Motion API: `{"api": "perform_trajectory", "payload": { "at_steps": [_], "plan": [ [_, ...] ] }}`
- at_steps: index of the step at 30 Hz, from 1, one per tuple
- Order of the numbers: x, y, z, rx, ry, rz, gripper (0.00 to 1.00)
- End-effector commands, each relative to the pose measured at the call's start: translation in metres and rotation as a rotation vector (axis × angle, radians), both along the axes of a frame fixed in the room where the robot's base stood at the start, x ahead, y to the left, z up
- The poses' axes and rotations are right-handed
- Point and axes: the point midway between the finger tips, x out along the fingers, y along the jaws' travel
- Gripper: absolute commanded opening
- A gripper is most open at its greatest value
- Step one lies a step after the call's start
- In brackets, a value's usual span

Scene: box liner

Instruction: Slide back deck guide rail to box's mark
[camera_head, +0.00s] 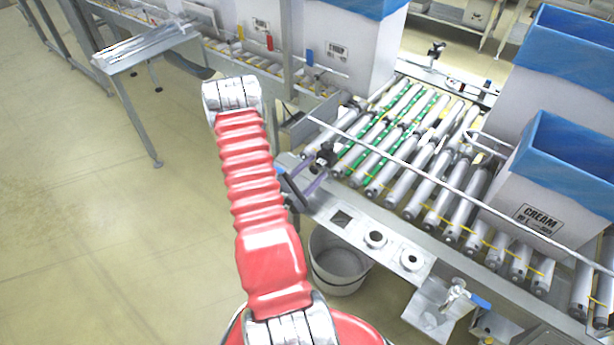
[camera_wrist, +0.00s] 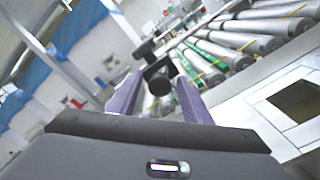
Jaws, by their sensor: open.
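A thin pale guide rail (camera_head: 400,165) runs along the near side of the roller deck (camera_head: 405,190), slanting down to the right. A black clamp knob (camera_head: 325,155) stands near its left end. My gripper (camera_head: 308,181) is at the deck's near left edge, just short of this knob. In the wrist view its purple fingers (camera_wrist: 158,90) are open, with the black knob (camera_wrist: 158,74) showing between their tips; I cannot tell whether they touch it. A white box (camera_head: 530,205) with a blue liner and a CREAM label stands on the rollers. Yellow lines (camera_head: 470,238) cross the rollers.
Another black knob (camera_head: 437,48) stands on the deck's far side. More lined boxes stand at the back (camera_head: 345,45) and right (camera_head: 565,75). A white bucket (camera_head: 340,263) sits beneath the deck edge. A metal side table (camera_head: 148,48) stands left; the floor there is clear.

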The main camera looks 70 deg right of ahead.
Motion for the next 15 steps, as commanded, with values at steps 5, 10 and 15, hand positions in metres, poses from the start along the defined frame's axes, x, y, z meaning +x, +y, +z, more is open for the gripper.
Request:
{"api": "perform_trajectory", "payload": {
  "at_steps": [5, 10, 15],
  "plan": [
    [0.004, 0.009, 0.0, 0.001, 0.001, 0.001, 0.44],
    [0.011, 0.028, 0.0, 0.001, 0.002, 0.004, 0.44],
    [0.019, 0.05, 0.0, 0.0, 0.001, 0.004, 0.44]
  ]
}}
